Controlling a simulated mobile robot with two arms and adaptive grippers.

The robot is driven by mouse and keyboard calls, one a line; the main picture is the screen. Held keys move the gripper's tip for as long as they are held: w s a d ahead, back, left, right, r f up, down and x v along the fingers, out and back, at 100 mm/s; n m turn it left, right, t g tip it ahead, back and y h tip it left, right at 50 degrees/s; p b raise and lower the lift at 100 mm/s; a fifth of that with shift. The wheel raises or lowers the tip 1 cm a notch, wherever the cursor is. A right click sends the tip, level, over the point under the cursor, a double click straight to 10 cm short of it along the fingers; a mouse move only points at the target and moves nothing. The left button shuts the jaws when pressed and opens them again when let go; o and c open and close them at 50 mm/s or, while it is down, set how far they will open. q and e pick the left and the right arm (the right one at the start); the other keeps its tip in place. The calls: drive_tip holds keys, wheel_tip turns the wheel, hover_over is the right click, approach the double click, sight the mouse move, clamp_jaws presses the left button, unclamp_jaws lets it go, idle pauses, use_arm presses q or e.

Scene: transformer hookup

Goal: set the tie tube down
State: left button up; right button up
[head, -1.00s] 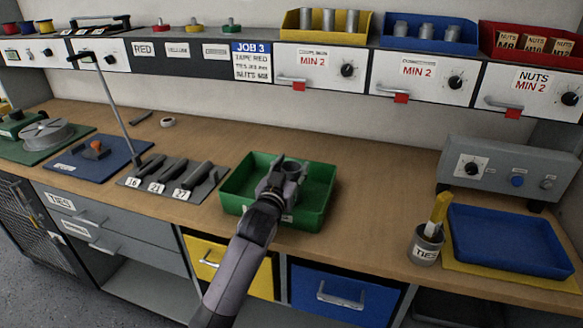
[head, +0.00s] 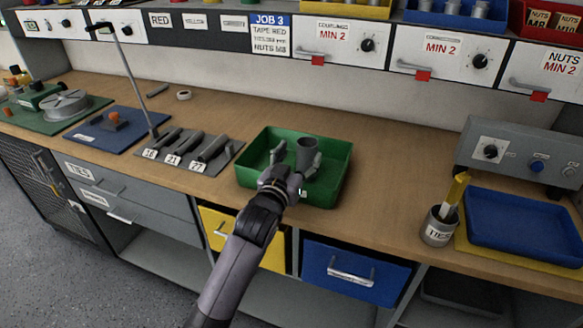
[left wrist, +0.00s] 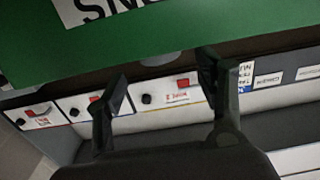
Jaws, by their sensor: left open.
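A grey open-topped tube (head: 308,148) stands upright in the green tray (head: 342,165); I cannot tell if it is the tie tube. My left gripper (head: 297,158) is open over the tray's near side, its fingers spread to either side of the tube. In the left wrist view both fingers (left wrist: 160,85) are apart with nothing held; part of a grey round thing (left wrist: 153,58) shows past the green tray wall (left wrist: 200,25). A grey cup labelled TIES (head: 438,228), holding a yellow strip (head: 457,188), stands upright on the bench at right. My right gripper is not in view.
A blue tray (head: 520,222) on a yellow mat and a grey control box (head: 520,155) stand at right. A rack of grey tools (head: 190,150) and a blue mat (head: 105,130) lie at left. Bench (head: 390,180) between green tray and cup is clear.

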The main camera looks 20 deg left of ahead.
use_arm(q)
drive_tip(key=s, duration=0.5)
drive_tip(key=shift+s+a, duration=0.1)
drive_tip(key=shift+s, duration=0.05)
